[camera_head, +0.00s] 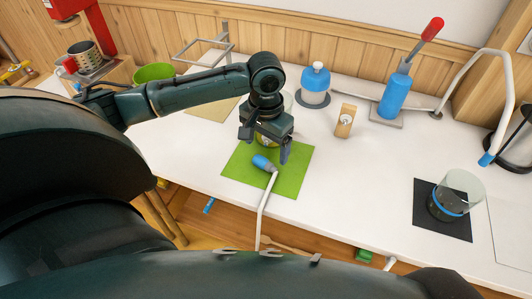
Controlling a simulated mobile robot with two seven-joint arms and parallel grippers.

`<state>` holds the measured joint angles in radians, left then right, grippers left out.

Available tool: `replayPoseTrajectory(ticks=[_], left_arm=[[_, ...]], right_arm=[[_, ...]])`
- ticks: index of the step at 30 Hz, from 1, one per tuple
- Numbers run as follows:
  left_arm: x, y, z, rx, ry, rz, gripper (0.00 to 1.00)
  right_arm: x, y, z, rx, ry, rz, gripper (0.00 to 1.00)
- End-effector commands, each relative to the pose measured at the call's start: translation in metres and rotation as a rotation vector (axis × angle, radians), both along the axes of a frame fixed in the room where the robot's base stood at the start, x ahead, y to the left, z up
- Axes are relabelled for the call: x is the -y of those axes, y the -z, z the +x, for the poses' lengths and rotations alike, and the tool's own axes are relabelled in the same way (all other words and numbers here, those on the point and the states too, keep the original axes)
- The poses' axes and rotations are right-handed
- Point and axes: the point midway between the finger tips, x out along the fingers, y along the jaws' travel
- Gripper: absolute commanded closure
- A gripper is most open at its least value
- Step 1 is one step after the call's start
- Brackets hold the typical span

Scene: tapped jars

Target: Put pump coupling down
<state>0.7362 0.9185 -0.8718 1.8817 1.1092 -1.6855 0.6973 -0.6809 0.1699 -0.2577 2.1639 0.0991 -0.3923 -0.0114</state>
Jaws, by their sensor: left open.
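The pump coupling (264,163), a blue end piece on a white hose (264,205), lies at the green mat (296,180). The hose runs from it over the table's front edge. My left gripper (265,145) is open, with its fingers pointing down above the mat. The coupling shows just in front of and below the fingers, and none of it is visibly gripped. Whether a finger touches it I cannot tell. Part of a clear jar shows behind the gripper, mostly hidden. My right gripper is not in view.
A glass jar with a blue band (448,202) stands on a black mat (426,222) at the right. A second blue-tipped hose (487,158) hangs behind it. White table between is clear.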

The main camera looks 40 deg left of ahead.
Motion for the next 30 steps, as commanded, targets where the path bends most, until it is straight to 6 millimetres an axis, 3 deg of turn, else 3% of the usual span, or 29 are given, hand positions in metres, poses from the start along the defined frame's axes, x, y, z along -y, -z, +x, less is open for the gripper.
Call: replayPoseTrajectory(ticks=[1, 6, 12, 30], left_arm=[[0.0, -0.014, 0.0, 0.002, 0.0, -0.001, 0.17], [0.0, -0.047, 0.0, 0.002, 0.001, -0.001, 0.17], [0.001, -0.067, -0.001, -0.001, 0.0, -0.001, 0.17], [0.001, -0.07, -0.001, -0.002, 0.001, -0.001, 0.17]], right_arm=[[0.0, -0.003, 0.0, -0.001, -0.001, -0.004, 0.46], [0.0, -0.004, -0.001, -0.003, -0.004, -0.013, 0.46], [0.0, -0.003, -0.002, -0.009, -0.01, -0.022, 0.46], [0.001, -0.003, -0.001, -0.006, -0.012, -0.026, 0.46]])
